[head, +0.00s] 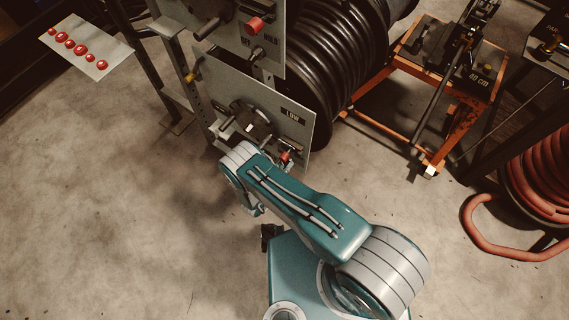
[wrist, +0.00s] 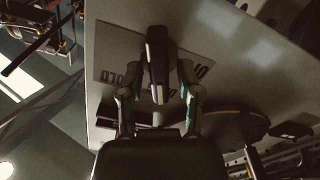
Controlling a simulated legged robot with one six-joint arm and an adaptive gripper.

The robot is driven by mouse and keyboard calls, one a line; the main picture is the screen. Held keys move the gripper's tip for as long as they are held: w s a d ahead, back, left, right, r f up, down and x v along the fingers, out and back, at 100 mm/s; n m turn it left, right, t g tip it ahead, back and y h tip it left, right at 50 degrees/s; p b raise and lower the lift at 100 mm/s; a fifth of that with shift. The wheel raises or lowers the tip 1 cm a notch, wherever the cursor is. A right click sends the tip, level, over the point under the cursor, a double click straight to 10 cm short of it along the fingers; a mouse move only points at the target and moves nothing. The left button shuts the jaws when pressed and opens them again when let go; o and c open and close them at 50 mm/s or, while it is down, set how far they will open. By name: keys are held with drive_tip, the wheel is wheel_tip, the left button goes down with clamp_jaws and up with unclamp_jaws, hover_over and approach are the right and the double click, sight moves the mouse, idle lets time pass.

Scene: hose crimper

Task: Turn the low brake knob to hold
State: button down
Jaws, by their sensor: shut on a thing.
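The low brake knob (wrist: 157,60) is a dark bar with a pale stripe, standing upright in the wrist view. My gripper (wrist: 160,78) has one finger on each side of it and is shut on it. Pale plates with dark lettering (wrist: 112,72) lie left and right of the knob; the words are upside down and hard to read. In the head view, the low panel (head: 302,136) carries a LOW label (head: 292,115). There my forearm hides part of its lower edge, and the knob and fingers are hard to make out.
A dark round disk (wrist: 230,122) sits close to my right finger in the wrist view. An upper panel (head: 232,62) with OFF and HOLD labels hangs above the low one. A black hose reel (head: 330,60) stands behind. An orange cart (head: 465,120) is at right.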

drive_tip(key=m, duration=0.5)
drive_tip(key=shift+d, duration=0.1)
drive_tip(key=m, duration=0.5)
drive_tip(key=shift+d+m, duration=0.15)
drive_tip(key=shift+m, duration=0.15)
idle(0.4)
drive_tip(key=c, duration=0.7)
unclamp_jaws()
drive_tip(key=shift+o, duration=0.4)
drive_tip(key=shift+d+f, duration=0.1)
drive_tip(key=shift+d, duration=0.05)
drive_tip(key=v, duration=1.2)
